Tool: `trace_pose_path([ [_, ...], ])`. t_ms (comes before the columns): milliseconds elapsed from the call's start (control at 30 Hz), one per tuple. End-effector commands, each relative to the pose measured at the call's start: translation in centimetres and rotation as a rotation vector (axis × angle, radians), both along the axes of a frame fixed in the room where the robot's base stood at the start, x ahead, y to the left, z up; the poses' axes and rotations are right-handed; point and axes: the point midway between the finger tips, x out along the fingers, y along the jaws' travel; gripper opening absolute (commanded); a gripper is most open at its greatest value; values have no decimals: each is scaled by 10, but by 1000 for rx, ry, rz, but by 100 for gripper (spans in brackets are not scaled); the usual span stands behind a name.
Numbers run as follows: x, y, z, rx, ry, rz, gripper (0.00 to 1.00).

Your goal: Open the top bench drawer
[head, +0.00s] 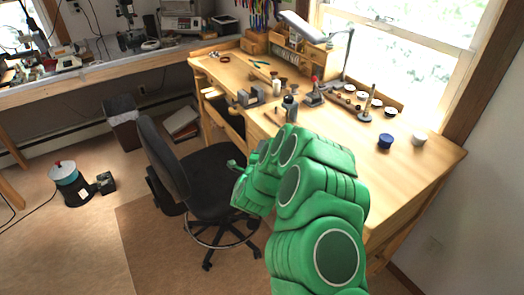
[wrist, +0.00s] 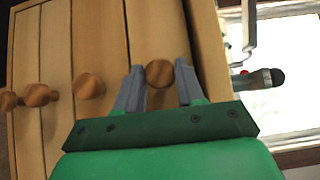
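The wooden bench (head: 425,170) stands at the right in the head view; my green arm covers much of its drawer front. The wrist view is turned sideways and shows several drawer fronts as upright strips with round wooden knobs. The top drawer (wrist: 155,30) is the strip nearest the bench top, at the right, and looks closed. My gripper (wrist: 158,78) is open, its two grey fingers on either side of the top drawer's knob (wrist: 160,73). I cannot tell whether either finger touches the knob. Lower knobs (wrist: 89,86) lie to the left.
A black swivel chair (head: 200,175) stands close to the bench, left of my arm. Tools and small jars, including a blue one (head: 385,141), stand on the bench top. A bin (head: 123,120) stands farther left.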

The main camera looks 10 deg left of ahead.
Motion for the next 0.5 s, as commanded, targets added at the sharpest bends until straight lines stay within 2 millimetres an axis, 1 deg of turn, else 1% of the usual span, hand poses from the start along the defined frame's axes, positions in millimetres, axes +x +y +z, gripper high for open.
trace_pose_path([
  [33, 0, 0, 0, 0, 0, 0, 29],
  [200, 0, 0, 0, 0, 0, 0, 3],
  [233, 0, 0, 0, 0, 1, 0, 0],
  [500, -1, 1, -1, 0, 1, 1, 0],
])
